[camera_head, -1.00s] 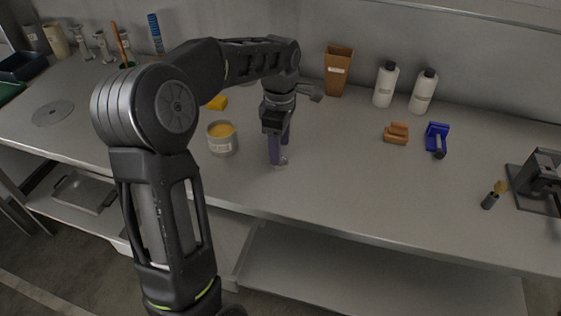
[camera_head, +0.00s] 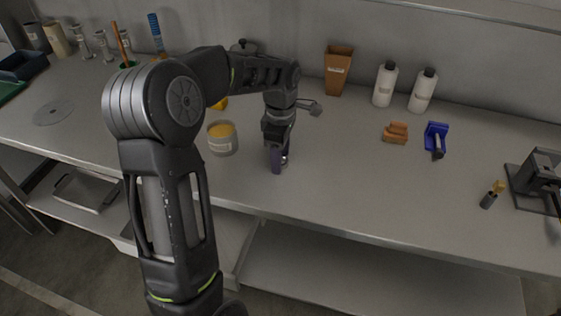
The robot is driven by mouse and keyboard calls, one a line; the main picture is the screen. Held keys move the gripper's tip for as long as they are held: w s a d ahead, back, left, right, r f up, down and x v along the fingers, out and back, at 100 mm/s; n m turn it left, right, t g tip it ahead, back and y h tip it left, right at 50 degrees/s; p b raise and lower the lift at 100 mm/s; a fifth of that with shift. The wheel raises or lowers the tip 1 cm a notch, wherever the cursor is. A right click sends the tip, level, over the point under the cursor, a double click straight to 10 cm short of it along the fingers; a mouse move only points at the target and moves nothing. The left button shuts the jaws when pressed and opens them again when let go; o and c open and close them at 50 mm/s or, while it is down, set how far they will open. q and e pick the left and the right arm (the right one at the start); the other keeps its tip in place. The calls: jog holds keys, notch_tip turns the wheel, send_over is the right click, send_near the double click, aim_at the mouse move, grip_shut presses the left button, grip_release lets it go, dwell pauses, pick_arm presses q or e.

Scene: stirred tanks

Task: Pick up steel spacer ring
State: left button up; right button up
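A small shiny grey piece, likely the steel spacer ring (camera_head: 285,160), shows just right of the near fingertip. It is mostly hidden, and I cannot tell whether the fingers grip it. My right gripper is not in view.
A tub with yellow contents (camera_head: 222,139) stands just left of the gripper. Behind are a brown bin (camera_head: 337,72) and two white bottles (camera_head: 385,85). A brown block (camera_head: 396,133) and a blue tool (camera_head: 436,140) lie to the right. The bench front is clear.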

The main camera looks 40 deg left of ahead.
pick_arm(q)
grip_shut()
dwell(0.3)
notch_tip(320, 180, up, 10)
jog(key=shift+b, duration=0.3)
dwell(0.4)
dwell(0.5)
